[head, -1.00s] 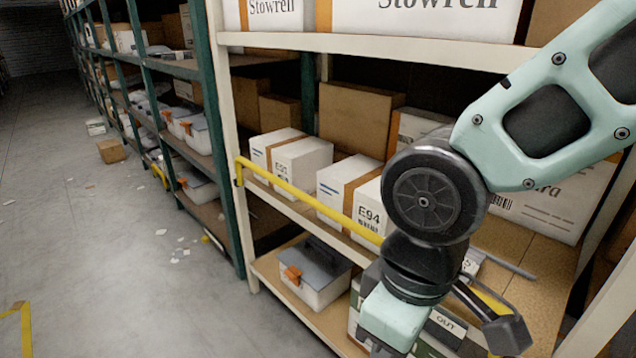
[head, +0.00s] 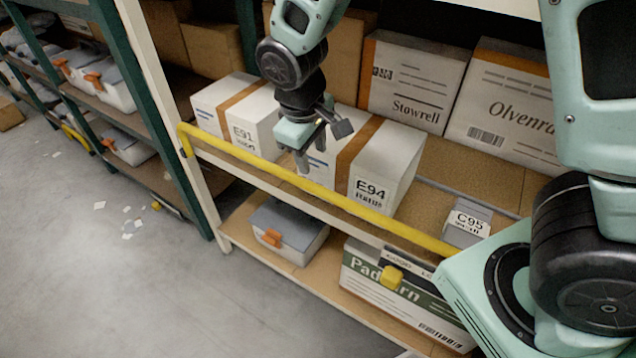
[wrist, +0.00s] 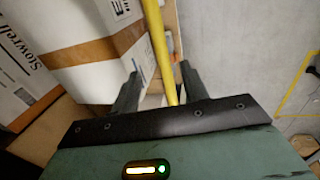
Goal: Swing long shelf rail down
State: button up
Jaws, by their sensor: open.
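The long yellow shelf rail (head: 262,168) runs across the front of the middle shelf, from a bent end at the left post to the lower right. Its right end is hidden behind my arm. My gripper (head: 292,165) is open, fingers pointing down, with its tips close to the left part of the rail. In the wrist view the rail (wrist: 158,45) runs lengthwise through the gap between the open fingers of my gripper (wrist: 158,80). I cannot tell whether the fingers reach down around the rail or touch it.
Cartons E91 (head: 238,130) and E94 (head: 372,180) stand just behind the rail. A grey box C95 (head: 468,222) sits farther right. A lidded bin (head: 288,232) and a green-and-white carton (head: 405,300) are on the lower shelf. The floor (head: 120,290) in front is open, with paper scraps at left.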

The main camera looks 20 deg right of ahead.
aim_at(318, 188)
jog(key=f, duration=0.3)
jog(key=d+f, duration=0.1)
jog(key=f, duration=0.3)
jog(key=w+d+f+p, duration=0.1)
jog(key=f, duration=0.3)
jog(key=shift+w+f, duration=0.1)
jog(key=shift+f, duration=0.15)
grip_shut()
